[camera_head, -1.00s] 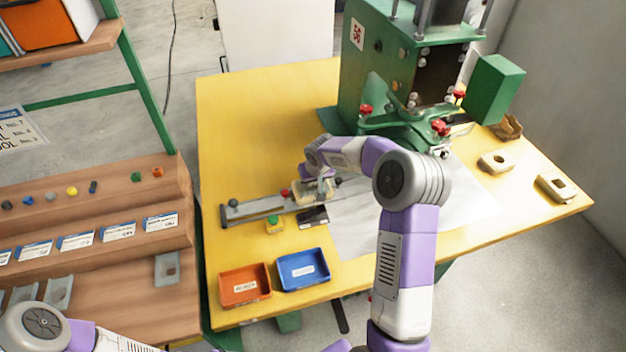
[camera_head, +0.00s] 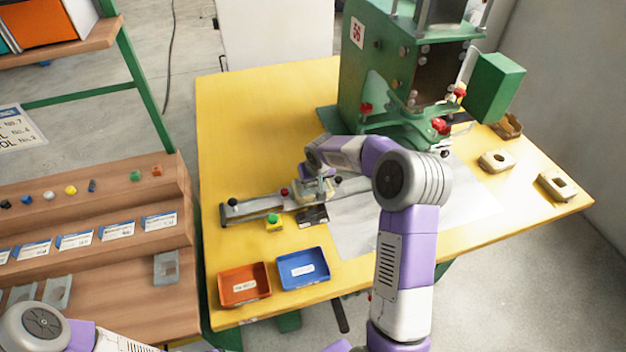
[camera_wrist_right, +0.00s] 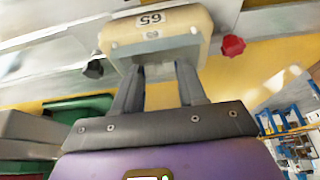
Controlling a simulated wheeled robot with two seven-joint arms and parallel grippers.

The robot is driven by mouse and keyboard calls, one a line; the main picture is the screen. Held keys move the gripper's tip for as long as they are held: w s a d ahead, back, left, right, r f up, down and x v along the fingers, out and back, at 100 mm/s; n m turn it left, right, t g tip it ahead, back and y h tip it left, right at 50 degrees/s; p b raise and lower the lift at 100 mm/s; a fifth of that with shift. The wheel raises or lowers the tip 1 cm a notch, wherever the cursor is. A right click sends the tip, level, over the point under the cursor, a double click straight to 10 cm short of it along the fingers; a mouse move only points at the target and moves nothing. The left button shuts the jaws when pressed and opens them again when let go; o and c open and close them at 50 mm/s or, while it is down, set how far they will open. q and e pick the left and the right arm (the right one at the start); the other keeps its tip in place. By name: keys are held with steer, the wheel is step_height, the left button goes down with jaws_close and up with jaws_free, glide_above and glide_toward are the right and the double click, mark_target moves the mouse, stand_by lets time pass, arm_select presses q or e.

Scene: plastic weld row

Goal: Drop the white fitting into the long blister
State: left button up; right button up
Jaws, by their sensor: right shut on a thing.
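Several small coloured fittings stand in a row on the wooden rack at the left of the head view. The palest, a greyish-white fitting (camera_head: 48,195), is between a blue and a yellow one. Shallow clear blisters (camera_head: 57,291) lie on the lower rack, one apart to the right (camera_head: 166,266); I cannot tell which is the long one. My right gripper (camera_wrist_right: 160,75) is shut on a beige block (camera_wrist_right: 150,28) with a number label, at the slide rail on the yellow table. My left gripper is out of view; only my left arm shows, lower left.
The slide rail (camera_head: 250,208) has dark and red knobs. An orange bin (camera_head: 244,298) and a blue bin (camera_head: 303,283) stand at the table's front left. A green press (camera_head: 385,95) fills the back; beige blocks (camera_head: 556,186) lie at right. The table's left part (camera_head: 240,130) is clear.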

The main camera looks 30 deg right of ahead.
steer(key=shift+f, duration=0.15)
stand_by(0.6)
steer(key=o, duration=1.1)
steer(key=c, duration=0.5)
steer(key=shift+o, duration=0.2)
step_height(320, 180, up, 7)
steer(key=p, duration=0.4)
steer(key=shift+p, duration=0.35)
